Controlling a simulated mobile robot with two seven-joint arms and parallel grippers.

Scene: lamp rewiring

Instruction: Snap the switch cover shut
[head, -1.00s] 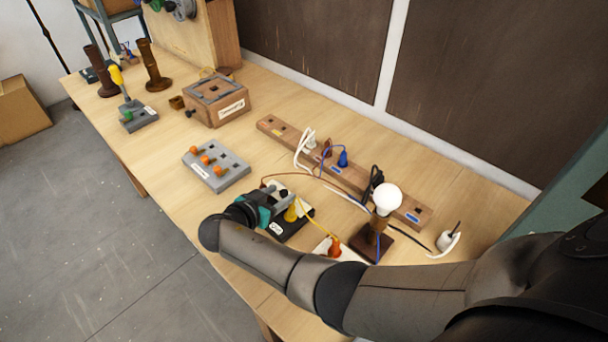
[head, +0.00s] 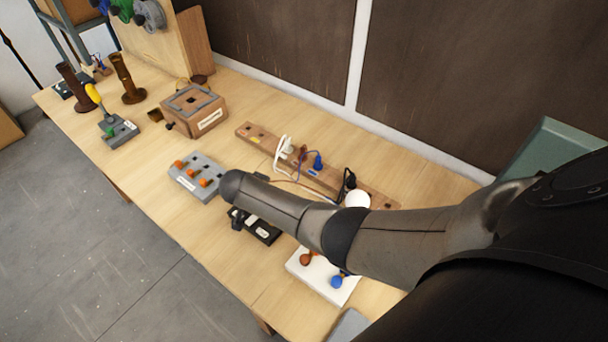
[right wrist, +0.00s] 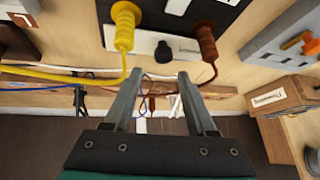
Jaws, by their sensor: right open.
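The switch unit (head: 262,231) is a low black block with pale markings on the bench in the head view, partly hidden by my right arm. In the right wrist view, its black top (right wrist: 243,12) is at the upper edge, with a yellow plug (right wrist: 123,27), a brown plug (right wrist: 205,42), a white strip and a small dark knob (right wrist: 165,52). I cannot tell whether its cover is open or closed. My right gripper (right wrist: 160,76) is open, with nothing between its fingers, apart from the plugs. In the head view it is hidden. My left gripper is not in view.
A wooden power strip (head: 257,137) with cords lies behind the unit. A grey board with orange knobs (head: 190,181) is to the left and a white board (head: 322,283) to the right. The lamp bulb (head: 357,200) is mostly behind my arm. The wooden box (head: 197,112) stands further left.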

